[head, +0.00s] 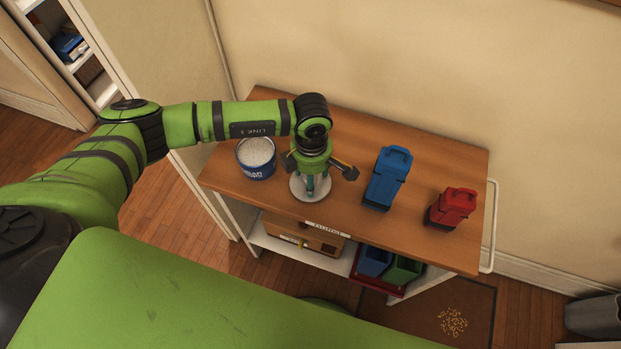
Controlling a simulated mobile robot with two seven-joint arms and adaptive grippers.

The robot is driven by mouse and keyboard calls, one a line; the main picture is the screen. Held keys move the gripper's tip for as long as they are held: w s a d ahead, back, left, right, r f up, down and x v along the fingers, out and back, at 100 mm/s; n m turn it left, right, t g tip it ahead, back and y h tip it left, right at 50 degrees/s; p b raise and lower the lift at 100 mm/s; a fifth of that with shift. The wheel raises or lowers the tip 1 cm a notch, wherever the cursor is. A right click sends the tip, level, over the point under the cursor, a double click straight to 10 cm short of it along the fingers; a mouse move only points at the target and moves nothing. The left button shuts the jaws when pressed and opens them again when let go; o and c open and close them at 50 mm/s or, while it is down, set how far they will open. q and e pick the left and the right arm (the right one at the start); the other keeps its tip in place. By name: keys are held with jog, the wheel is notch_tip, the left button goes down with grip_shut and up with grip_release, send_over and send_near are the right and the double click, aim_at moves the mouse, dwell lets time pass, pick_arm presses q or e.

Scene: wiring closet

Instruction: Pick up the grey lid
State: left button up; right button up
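The grey lid (298,194) is a pale round disc on the wooden top of the cart, right of an open blue tin. My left gripper (317,186) points down over the lid. Its side links spread out to both sides, and narrow teal parts stand between them, over the middle of the lid. I cannot tell whether these teal parts are my fingers or a handle on the lid, or whether they touch it. My gripper partly hides the lid. My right gripper is not in view.
The blue tin (257,172) with pale contents stands just left of the lid. A blue case (386,180) and a red case (452,207) stand to the right on the cart top (420,240). A wall runs behind. The lower shelf holds a wooden box (300,237) and coloured bins (403,269).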

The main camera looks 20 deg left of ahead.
pick_arm(q)
grip_shut()
jog(key=shift+r, duration=0.1)
